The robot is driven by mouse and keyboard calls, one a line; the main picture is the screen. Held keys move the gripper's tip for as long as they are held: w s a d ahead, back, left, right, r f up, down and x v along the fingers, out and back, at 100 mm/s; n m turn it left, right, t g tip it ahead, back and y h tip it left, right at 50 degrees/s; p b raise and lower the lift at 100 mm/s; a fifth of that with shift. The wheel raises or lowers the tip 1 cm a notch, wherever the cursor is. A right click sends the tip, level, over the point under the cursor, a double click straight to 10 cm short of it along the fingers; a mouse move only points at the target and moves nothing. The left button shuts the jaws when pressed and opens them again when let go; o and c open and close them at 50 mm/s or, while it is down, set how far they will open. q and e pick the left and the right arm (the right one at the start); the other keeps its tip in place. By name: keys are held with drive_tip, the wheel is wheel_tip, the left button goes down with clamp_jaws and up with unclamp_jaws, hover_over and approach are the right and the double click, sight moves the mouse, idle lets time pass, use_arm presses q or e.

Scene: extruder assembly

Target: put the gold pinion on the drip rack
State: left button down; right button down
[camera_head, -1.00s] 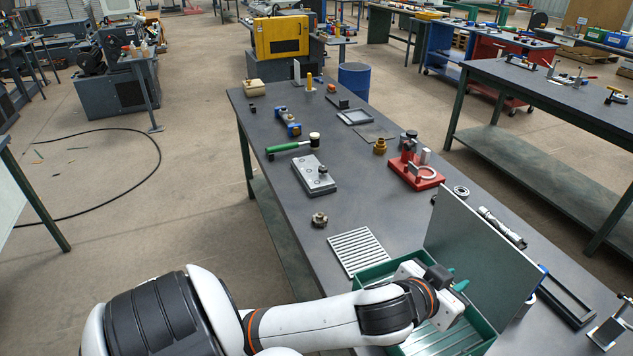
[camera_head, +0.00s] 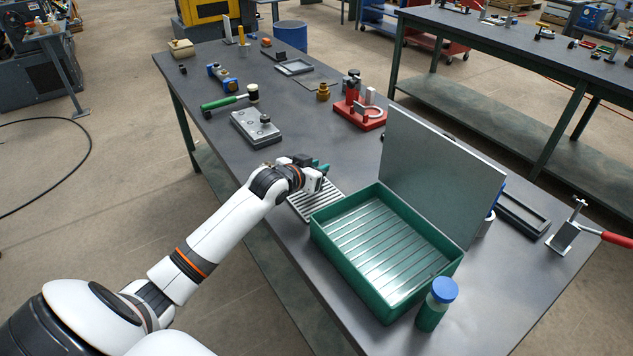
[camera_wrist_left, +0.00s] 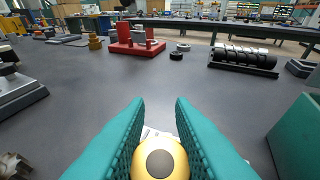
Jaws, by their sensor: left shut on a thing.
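The gold pinion (camera_wrist_left: 160,163) shows in the left wrist view as a round gold piece with a dark centre, between the teal fingers. My left gripper (camera_head: 321,170) is shut on it. In the head view the pinion is hidden by the gripper. The drip rack (camera_head: 304,207) is a pale slatted plate lying flat on the table, just left of the green bin. My gripper is above the rack's far end; I cannot tell the height exactly. A small pale part of the rack (camera_wrist_left: 150,133) shows beyond the fingers in the left wrist view. My right gripper is out of view.
The green bin (camera_head: 446,268) with its raised grey lid (camera_head: 440,175) stands right of the rack. A blue-capped bottle (camera_head: 436,305) is near it. A grey block (camera_head: 256,128), red fixture (camera_head: 368,120) and brass fitting (camera_head: 323,92) stand farther back.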

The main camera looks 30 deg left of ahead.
use_arm(q)
drive_tip(key=shift+f, duration=1.95)
drive_tip(key=shift+f, duration=0.15)
drive_tip(key=c, duration=1.3)
unclamp_jaws()
drive_tip(key=shift+o, duration=0.2)
drive_tip(key=shift+s+r, duration=0.2)
drive_tip(key=shift+s, duration=0.25)
drive_tip(key=v, duration=1.1)
drive_tip(key=shift+r, duration=0.1)
